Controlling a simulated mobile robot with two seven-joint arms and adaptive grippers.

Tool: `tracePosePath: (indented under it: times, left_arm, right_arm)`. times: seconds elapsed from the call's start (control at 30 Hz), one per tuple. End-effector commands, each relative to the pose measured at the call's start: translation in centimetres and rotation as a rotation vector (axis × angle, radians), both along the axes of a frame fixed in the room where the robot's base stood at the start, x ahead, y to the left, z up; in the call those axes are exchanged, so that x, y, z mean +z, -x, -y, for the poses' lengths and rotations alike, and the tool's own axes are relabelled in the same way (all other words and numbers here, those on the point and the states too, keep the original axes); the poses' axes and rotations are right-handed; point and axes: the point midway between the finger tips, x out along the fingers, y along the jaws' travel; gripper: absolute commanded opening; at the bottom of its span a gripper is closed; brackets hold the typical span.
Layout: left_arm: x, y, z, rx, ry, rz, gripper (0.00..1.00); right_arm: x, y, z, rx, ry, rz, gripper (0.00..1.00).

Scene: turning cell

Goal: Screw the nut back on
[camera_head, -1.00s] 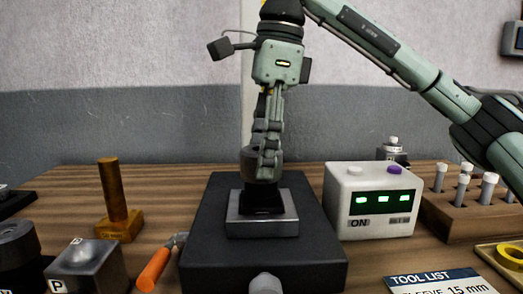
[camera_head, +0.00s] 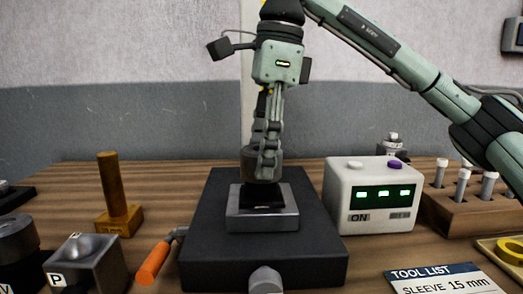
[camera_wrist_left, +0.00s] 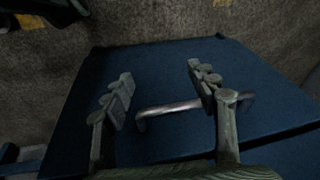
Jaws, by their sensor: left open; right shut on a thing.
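My right gripper (camera_head: 267,170) points straight down over the middle of the bench, shut on a dark round piece that I take for the nut (camera_head: 250,163). The fingers hide much of it. Right below is a grey metal block (camera_head: 262,220) with a dark square top (camera_head: 262,197), on a black base (camera_head: 205,230). I cannot tell whether the nut touches a thread. My left gripper (camera_wrist_left: 165,95) is open and empty in the left wrist view, its fingers over a blue surface (camera_wrist_left: 170,65) with a metal bar handle (camera_wrist_left: 170,110).
A white box with green displays (camera_head: 375,200) stands close right of the base. An orange-handled tool (camera_head: 153,263) lies at its left. A brass post (camera_head: 113,190), a grey P block (camera_head: 88,265), a wooden rack (camera_head: 455,215) and a tool list card (camera_head: 445,282) stand around.

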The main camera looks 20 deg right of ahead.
Motion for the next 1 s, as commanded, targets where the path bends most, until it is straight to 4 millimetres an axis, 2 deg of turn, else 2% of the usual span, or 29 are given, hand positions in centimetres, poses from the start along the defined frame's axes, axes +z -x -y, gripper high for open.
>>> tracePosePath:
  times: [0.17,0.2,0.37,0.73,0.87,1.0]
  left_arm:
    - [-0.2,0.0,0.0,0.0,0.0,0.0,0.58]
    - [-0.1,0.0,0.0,0.0,0.0,0.0,0.58]
    - [-0.1,0.0,0.0,0.0,0.0,0.0,0.58]
    - [-0.1,0.0,0.0,0.0,0.0,0.0,0.58]
    - [-0.1,0.0,0.0,0.0,0.0,0.0,0.58]
    - [-0.1,0.0,0.0,0.0,0.0,0.0,0.58]
  right_arm:
    - [-0.2,0.0,0.0,0.0,-0.001,0.001,0.2]
    - [-0.2,0.0,0.0,0.0,-0.001,0.001,0.58]
    - [-0.2,0.0,0.0,0.0,-0.001,0.001,0.78]
    - [0.2,0.0,0.1,-0.001,0.0,0.001,0.78]
    - [2.0,0.0,0.3,-0.002,0.0,0.005,0.78]
    - [4.8,0.1,0.7,-0.004,0.001,0.007,0.78]
